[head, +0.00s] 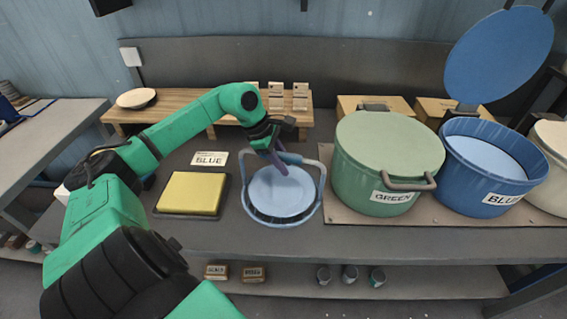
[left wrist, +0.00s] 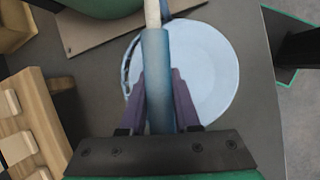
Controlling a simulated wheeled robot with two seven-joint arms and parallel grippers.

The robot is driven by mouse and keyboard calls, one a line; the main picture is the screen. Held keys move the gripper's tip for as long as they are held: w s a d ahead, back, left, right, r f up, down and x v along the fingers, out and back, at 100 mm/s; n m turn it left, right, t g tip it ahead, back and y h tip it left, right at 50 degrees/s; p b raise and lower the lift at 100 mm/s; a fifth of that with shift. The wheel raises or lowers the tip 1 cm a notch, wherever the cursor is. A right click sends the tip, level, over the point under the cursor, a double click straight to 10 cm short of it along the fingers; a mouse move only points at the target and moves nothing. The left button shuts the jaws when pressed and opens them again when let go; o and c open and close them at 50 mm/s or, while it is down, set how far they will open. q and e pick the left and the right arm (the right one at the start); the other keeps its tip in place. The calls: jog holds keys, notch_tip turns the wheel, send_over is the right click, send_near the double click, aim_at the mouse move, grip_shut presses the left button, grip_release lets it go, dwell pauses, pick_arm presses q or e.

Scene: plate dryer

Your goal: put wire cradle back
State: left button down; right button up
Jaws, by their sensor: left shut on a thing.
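The wire cradle (head: 322,186) is a pale blue-grey ring frame with an arched handle, at the middle of the counter in the head view. A light blue plate (head: 283,190) lies in it. My left gripper (head: 279,160) is shut on the blue handle grip at the top of the arch. In the left wrist view the purple fingers (left wrist: 159,105) close on both sides of the blue grip (left wrist: 155,75), with the plate (left wrist: 205,70) below. Whether the cradle touches the counter cannot be told. My right gripper is not in view.
A yellow pad in a dark tray (head: 190,193) and a BLUE card (head: 209,158) lie left of the cradle. A lidded green pot (head: 380,165) stands close on its right, then a blue pot (head: 490,165) with its lid raised. A wooden rack (head: 180,107) stands behind.

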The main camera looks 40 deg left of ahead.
pick_arm(q)
jog(key=shift+f, duration=0.1)
dwell(0.3)
jog(key=c, duration=0.5)
grip_release()
jog(key=shift+c, duration=0.2)
